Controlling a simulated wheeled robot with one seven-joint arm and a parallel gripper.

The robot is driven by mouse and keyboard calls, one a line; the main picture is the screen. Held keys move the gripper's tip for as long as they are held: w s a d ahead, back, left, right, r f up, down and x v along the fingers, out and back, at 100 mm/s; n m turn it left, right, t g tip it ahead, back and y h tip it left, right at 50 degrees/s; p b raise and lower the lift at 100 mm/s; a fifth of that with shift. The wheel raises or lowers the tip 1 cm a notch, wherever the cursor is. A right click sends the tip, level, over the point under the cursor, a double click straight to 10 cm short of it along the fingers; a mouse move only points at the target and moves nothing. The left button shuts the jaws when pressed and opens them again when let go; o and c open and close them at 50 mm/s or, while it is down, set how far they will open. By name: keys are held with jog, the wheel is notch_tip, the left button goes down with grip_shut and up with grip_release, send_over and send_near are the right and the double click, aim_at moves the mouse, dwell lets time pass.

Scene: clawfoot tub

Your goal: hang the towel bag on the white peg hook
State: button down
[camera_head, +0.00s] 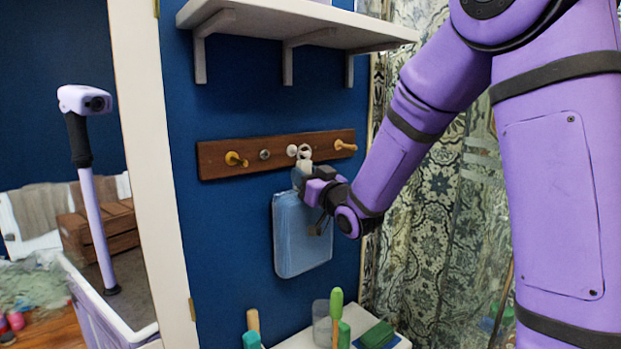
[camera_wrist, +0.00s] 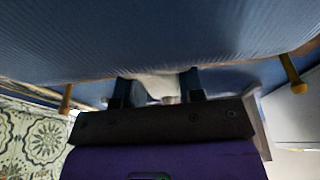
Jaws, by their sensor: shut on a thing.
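The towel bag (camera_head: 300,240) is light blue and hangs flat and upright just below the wooden peg rail. Its pale top tab and small ring (camera_head: 304,152) rise in front of the rail. The white peg hook (camera_head: 291,150) shows just left of the ring; I cannot tell whether the ring is around a peg. My gripper (camera_head: 303,174) is shut on the bag's top. In the wrist view, the fingers (camera_wrist: 158,88) pinch pale material, and the blue bag (camera_wrist: 150,40) fills the top. The grip partly hides the tab.
The rail (camera_head: 220,157) also carries a yellow peg (camera_head: 236,159), a grey knob (camera_head: 265,154) and a tan peg (camera_head: 345,146). A white shelf (camera_head: 290,20) juts out above. A low white stand (camera_head: 360,325) below holds a glass and green brushes. A patterned curtain (camera_head: 420,220) is right.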

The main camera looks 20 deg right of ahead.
jog(key=shift+w+a, duration=0.25)
jog(key=shift+w, duration=0.55)
jog(key=shift+w+f, duration=0.2)
jog(key=shift+f, duration=0.2)
jog(key=c, duration=0.7)
grip_release()
jog(key=shift+o, duration=0.2)
jog(key=shift+v, duration=2.2)
